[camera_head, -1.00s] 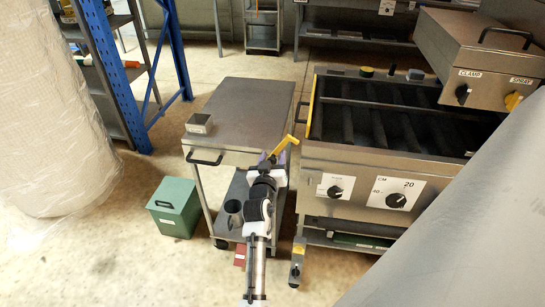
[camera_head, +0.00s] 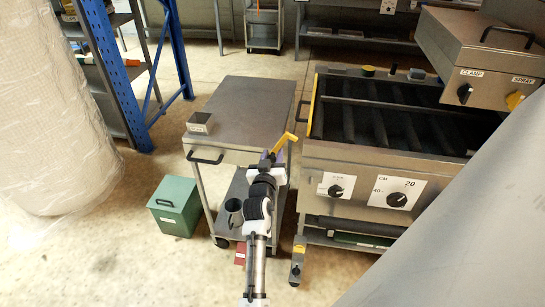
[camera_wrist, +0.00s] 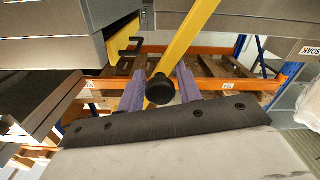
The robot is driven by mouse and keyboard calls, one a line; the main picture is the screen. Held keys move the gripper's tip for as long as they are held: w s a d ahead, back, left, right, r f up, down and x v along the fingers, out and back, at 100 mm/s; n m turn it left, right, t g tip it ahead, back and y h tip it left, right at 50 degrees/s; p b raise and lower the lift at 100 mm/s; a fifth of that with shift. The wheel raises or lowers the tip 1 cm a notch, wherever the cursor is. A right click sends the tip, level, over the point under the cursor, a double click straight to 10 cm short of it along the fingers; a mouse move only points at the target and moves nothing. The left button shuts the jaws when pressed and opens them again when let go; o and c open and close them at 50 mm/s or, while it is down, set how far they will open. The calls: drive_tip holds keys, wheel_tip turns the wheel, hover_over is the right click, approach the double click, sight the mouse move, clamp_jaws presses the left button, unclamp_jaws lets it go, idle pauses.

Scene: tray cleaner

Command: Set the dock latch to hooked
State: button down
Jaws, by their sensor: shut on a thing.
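The dock latch is a yellow bar (camera_head: 285,142) between the steel cart and the tray cleaner. In the wrist view the bar (camera_wrist: 190,38) slants down to a black round knob (camera_wrist: 160,88). My gripper (camera_head: 270,158) is at the bar's near end. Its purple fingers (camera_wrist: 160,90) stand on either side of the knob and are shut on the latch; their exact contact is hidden. A black hook-shaped catch (camera_wrist: 130,46) sits on a yellow edge at upper left in the wrist view. The bar appears apart from it.
The steel cart (camera_head: 245,110) is left of the tray cleaner (camera_head: 375,160), which has dials on its front. A small box (camera_head: 199,123) sits on the cart. A green box (camera_head: 174,206) stands on the floor at left. Open floor lies in front.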

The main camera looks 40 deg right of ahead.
drive_tip(key=shift+s+d+f, duration=0.35)
drive_tip(key=shift+s+d, duration=0.05)
drive_tip(key=shift+s, duration=0.05)
drive_tip(key=s+d+f+m+b, duration=0.3)
drive_tip(key=f+m+b, duration=0.6)
drive_tip(key=m+b, duration=0.3)
drive_tip(key=shift+s+d+f, duration=0.2)
drive_tip(key=shift+s+f, duration=0.2)
drive_tip(key=shift+s, duration=0.2)
drive_tip(key=c, duration=1.1)
unclamp_jaws()
drive_tip(key=shift+c, duration=0.2)
drive_tip(key=shift+w+r, duration=0.1)
drive_tip(key=shift+r, duration=0.05)
drive_tip(key=shift+w+a+r, duration=0.1)
drive_tip(key=shift+w+a, duration=0.05)
